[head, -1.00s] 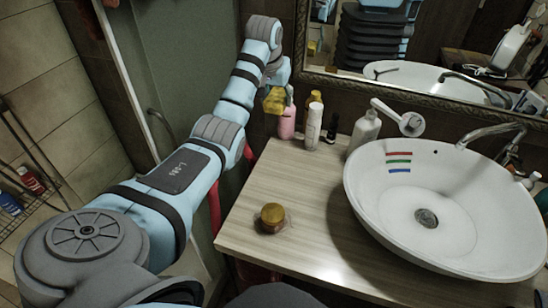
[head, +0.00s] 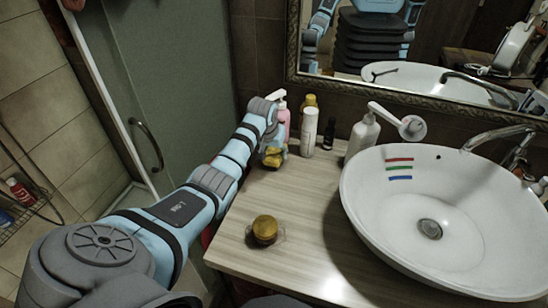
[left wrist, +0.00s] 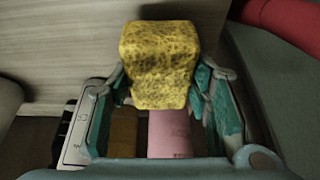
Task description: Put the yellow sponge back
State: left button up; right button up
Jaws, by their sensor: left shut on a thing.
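The yellow sponge (head: 272,157) is a dark-speckled block in my left gripper (head: 274,150), at the back left corner of the wooden counter, in front of the pink bottle. In the left wrist view the sponge (left wrist: 158,62) sits between the two teal fingers of the left gripper (left wrist: 158,88), which is shut on it. Whether the sponge touches the counter I cannot tell. My right gripper is not in view.
A round golden-brown thing (head: 265,229) lies nearer. The basin (head: 370,195) fills the right.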

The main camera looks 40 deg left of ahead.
pick_arm(q)
jog(key=shift+s+f, duration=0.2)
jog(key=shift+f, duration=0.4)
jog(key=shift+s, duration=0.3)
jog(key=shift+f, duration=0.2)
jog(key=o, duration=1.1)
jog(key=shift+w+f, duration=0.1)
jog(key=shift+w, duration=0.05)
jog(key=o, duration=0.3)
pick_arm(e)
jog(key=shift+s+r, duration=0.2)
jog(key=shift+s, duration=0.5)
pick_arm(q)
jog(key=shift+o, duration=0.2)
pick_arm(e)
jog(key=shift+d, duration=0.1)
